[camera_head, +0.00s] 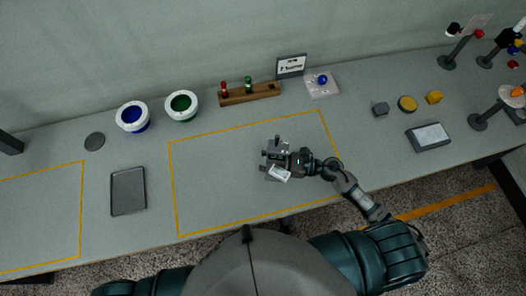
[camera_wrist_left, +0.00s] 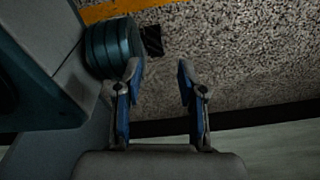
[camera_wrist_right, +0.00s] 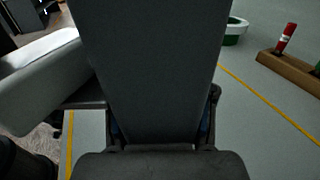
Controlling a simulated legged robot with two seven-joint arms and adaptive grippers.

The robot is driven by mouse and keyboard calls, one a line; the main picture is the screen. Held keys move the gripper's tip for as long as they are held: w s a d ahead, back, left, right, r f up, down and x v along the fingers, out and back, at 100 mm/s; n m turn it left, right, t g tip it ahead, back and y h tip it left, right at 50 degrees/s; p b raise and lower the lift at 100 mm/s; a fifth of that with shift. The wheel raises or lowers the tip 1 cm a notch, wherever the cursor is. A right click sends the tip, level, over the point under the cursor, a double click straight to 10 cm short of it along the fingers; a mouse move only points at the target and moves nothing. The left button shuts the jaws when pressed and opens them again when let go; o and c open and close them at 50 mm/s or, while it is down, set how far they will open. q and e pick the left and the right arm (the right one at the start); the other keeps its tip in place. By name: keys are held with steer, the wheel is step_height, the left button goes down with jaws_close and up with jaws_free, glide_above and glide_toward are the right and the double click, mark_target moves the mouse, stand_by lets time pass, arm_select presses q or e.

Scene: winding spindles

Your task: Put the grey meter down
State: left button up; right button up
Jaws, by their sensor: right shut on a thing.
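The grey meter (camera_head: 279,173), with a pale face, is in my right gripper (camera_head: 276,155), inside the yellow-outlined area in the middle of the table. In the right wrist view the meter's dark grey body (camera_wrist_right: 155,70) fills the space between the fingers and hides much behind it. Whether its underside touches the table cannot be told. My left gripper (camera_wrist_left: 158,72) is open and empty, with floor behind it in the left wrist view; it is not seen in the head view.
A dark tray (camera_head: 128,191) lies left of the outlined area (camera_head: 205,205). Blue (camera_head: 133,117) and green (camera_head: 181,106) bowls and a wooden rack (camera_head: 250,94) stand behind it. A grey box with a pale panel (camera_head: 428,136) lies at right. The outlined area's left half is clear.

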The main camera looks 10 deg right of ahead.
steer(key=w+f, duration=0.2)
steer(key=w, duration=0.1)
steer(key=w+f, duration=0.2)
steer(key=shift+w+a, duration=0.15)
arm_select(q)
steer(key=shift+s+a+f, duration=0.1)
steer(key=shift+s+f, duration=0.05)
steer(key=shift+s, duration=0.35)
steer(key=shift+w, duration=0.1)
arm_select(e)
steer(key=shift+a+f, duration=0.1)
steer(key=o, duration=1.4)
arm_select(q)
steer(key=shift+w, duration=0.35)
steer(key=shift+r, duration=0.2)
